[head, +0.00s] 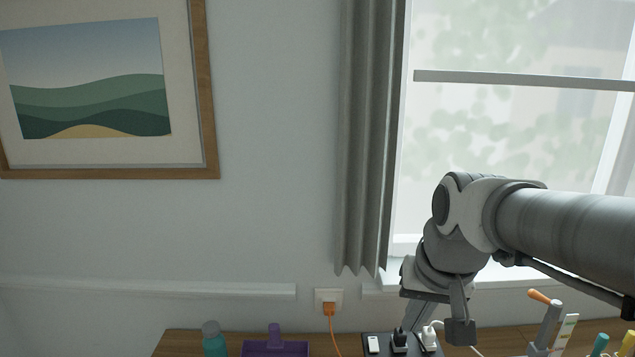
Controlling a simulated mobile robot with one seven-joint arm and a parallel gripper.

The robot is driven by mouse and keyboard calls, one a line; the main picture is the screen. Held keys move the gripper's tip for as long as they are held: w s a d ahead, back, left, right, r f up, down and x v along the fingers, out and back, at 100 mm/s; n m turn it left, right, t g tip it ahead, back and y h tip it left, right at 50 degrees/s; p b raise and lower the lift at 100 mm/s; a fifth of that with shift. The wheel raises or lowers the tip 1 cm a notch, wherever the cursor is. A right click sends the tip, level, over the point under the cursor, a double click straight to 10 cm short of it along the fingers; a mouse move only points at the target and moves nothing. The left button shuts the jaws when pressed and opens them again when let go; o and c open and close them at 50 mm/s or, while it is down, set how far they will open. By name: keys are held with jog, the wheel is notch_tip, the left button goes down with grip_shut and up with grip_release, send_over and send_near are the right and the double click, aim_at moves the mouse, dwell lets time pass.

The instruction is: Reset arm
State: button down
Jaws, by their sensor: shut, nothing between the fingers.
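My arm comes in from the right edge in the head view and bends down at its wrist. My gripper (460,332) points down in front of the window, over the back of the wooden table. It is shut with nothing held. Its dark fingertips show close to a black power strip (374,345), in front of or above it; I cannot tell if they touch.
The wooden table (185,338) holds a teal bottle (214,340), a purple caddy (274,345) and an orange-handled tool (545,318). Several pens or markers stand at the right edge. An orange cord (331,322) runs from a wall socket. A grey curtain (366,150) hangs beside the window.

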jog(key=s+n+t, duration=0.1)
jog(key=s, duration=0.9)
jog(key=shift+s+f+n+t, duration=0.2)
jog(key=shift+f+n+t, duration=0.1)
jog(key=shift+n, duration=0.1)
jog(key=shift+d, duration=0.1)
